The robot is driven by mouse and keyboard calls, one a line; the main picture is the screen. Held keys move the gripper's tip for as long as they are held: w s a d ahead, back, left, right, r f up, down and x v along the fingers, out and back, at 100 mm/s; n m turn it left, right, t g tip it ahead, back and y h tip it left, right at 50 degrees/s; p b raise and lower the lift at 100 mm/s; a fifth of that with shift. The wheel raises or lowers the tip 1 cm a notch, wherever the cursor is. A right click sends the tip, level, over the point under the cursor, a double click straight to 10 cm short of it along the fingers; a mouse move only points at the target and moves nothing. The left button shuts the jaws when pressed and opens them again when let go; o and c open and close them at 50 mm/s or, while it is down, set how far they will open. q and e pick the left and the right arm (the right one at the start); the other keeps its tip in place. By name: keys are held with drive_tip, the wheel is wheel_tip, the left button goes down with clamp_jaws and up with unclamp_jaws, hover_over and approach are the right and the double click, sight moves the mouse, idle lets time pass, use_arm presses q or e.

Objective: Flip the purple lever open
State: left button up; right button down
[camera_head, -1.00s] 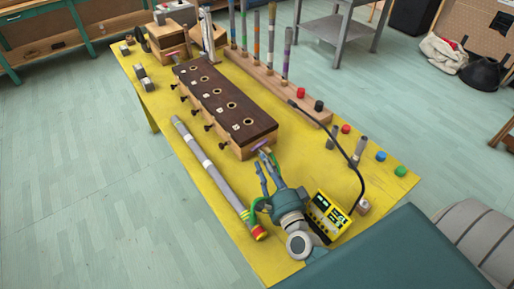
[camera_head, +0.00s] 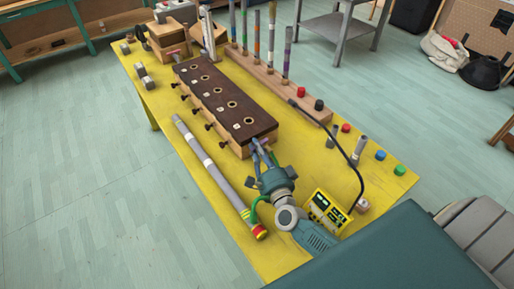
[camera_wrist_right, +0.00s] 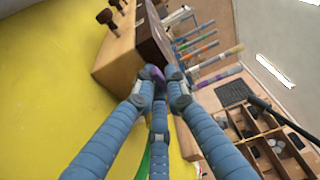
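The purple lever (camera_wrist_right: 153,73) is at the near end of a long wooden box with a dark top (camera_head: 226,101). In the right wrist view it shows just beyond my blue fingertips, partly hidden by them. My right gripper (camera_head: 263,147) is at that end of the box, its fingers pointing at it. The fingertips (camera_wrist_right: 160,84) look slightly apart, around or just before the lever; contact cannot be told. In the head view the fingers mostly hide the lever. My left gripper is not in view.
A grey tube (camera_head: 212,172) lies left of the box on the yellow table (camera_head: 290,160). A yellow device (camera_head: 326,212) with a black bent stalk stands close right of my arm. A wooden rack with upright coloured sticks (camera_head: 290,92) is behind, with small coloured caps to the right.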

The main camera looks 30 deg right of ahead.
drive_tip(key=shift+s+d+f+n+y+b, duration=0.15)
drive_tip(key=shift+s+n+y+b, duration=0.1)
drive_tip(key=shift+n+y+b, duration=0.75)
drive_tip(key=shift+m, duration=0.3)
drive_tip(key=c, duration=2)
unclamp_jaws()
drive_tip(key=shift+c, duration=0.2)
drive_tip(key=shift+s, duration=0.6)
drive_tip(key=s, duration=1.1)
